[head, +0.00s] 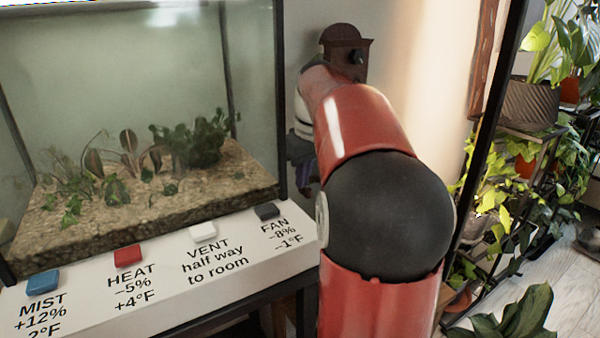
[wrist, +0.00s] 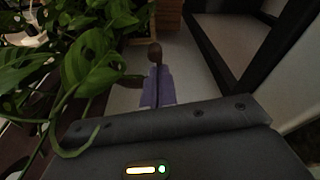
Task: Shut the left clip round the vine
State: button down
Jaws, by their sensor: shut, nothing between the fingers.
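In the wrist view, my gripper (wrist: 158,72) shows as two purple fingers side by side, shut, with a dark line between them. In the head view, only a bit of purple shows below the wrist, left of my red arm. Just beyond the fingertips is a small brown rounded piece (wrist: 155,52); I cannot tell whether it is part of the left clip. Broad green leaves (wrist: 88,60) fill the left of the wrist view, close beside the fingers. Whether they belong to the vine is unclear. No clip can be made out clearly in either view.
A glass tank (head: 150,50) with plants on gravel stands at the left, behind a white panel (head: 175,290) with coloured buttons. A black-framed plant shelf (head: 525,125) is at the right.

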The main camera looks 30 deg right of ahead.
jog(key=shift+s+n, duration=0.35)
jog(key=shift+n, duration=0.25)
jog(key=shift+s+d+n+p, duration=0.25)
jog(key=shift+s+n+p, duration=0.25)
jog(key=shift+n, duration=0.5)
jog(key=shift+s+d+p, duration=0.4)
jog(key=shift+s+d, duration=0.1)
jog(key=shift+s, duration=0.2)
dwell(0.9)
jog(key=shift+w, duration=0.15)
dwell(0.3)
